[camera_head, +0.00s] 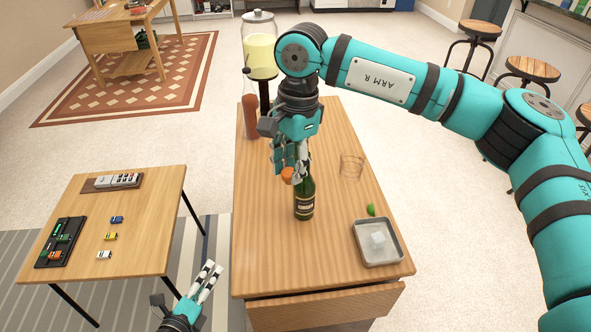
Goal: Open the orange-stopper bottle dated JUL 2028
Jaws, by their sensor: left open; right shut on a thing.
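A dark green bottle (304,205) with a dark label stands upright on the wooden table (330,250). Any date on it is too small to read. My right gripper (288,170) reaches down from above, just left of and over the bottle's neck. It is shut on an orange stopper (287,175), which shows at its fingertips left of the neck. The fingers cover the bottle's mouth, so I cannot tell whether stopper and bottle touch. My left gripper (209,281) is open and empty, low in the picture, left of the table.
A metal tray (400,252) with a clear block, a green lime piece (371,210) and a wire holder (352,166) are on the right. A reddish bottle (250,115) and a yellow-filled jar (260,50) stand behind. A side table (140,215) holds small toy cars.

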